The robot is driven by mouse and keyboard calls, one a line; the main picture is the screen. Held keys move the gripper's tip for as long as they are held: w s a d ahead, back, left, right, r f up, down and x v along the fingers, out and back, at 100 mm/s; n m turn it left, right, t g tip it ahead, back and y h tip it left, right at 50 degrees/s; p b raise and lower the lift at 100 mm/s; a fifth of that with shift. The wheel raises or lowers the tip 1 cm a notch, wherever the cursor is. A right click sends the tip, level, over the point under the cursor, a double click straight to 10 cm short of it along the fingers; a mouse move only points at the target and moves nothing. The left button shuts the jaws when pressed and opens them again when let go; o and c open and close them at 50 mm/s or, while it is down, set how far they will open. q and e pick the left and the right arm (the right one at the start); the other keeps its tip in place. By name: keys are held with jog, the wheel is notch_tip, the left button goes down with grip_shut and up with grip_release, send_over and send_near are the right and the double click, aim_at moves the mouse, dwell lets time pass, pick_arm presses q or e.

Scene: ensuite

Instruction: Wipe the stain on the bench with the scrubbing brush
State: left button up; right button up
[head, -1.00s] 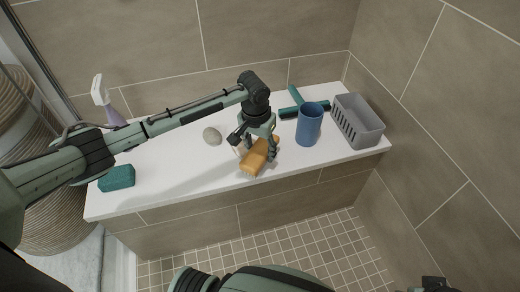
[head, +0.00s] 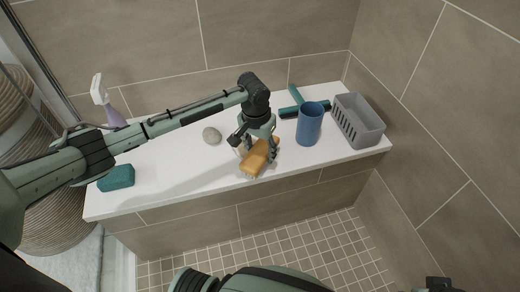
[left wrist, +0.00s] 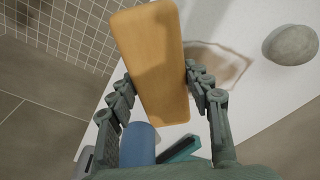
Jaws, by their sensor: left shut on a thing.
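The scrubbing brush (head: 254,163), with an orange-brown wooden back, is in my left gripper (head: 259,150) near the front edge of the white bench (head: 180,165). In the left wrist view the brush (left wrist: 152,60) lies between the two fingers of the gripper (left wrist: 158,92), which is shut on it. A brownish stain (left wrist: 232,66) shows on the bench beside the brush, partly covered by it. The brush's underside is hidden, and I cannot tell if it touches the bench. My right gripper's fingers do not show.
A grey stone (head: 211,136) lies left of the brush. A teal sponge (head: 117,178) and a spray bottle (head: 108,103) are at the left. The bench between sponge and stone is clear.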

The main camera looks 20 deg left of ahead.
aim_at(256, 142)
pick_arm(q)
jog(key=shift+f, duration=0.9)
jog(key=shift+w+a+r, duration=0.1)
jog(key=shift+w+a, duration=0.4)
jog(key=shift+w, duration=0.25)
jog(key=shift+w+a, duration=0.5)
jog(key=shift+w, duration=0.25)
jog(key=shift+w+a, duration=0.55)
jog(key=shift+w, duration=0.2)
jog(key=shift+w+a, duration=0.55)
jog(key=shift+w, duration=0.2)
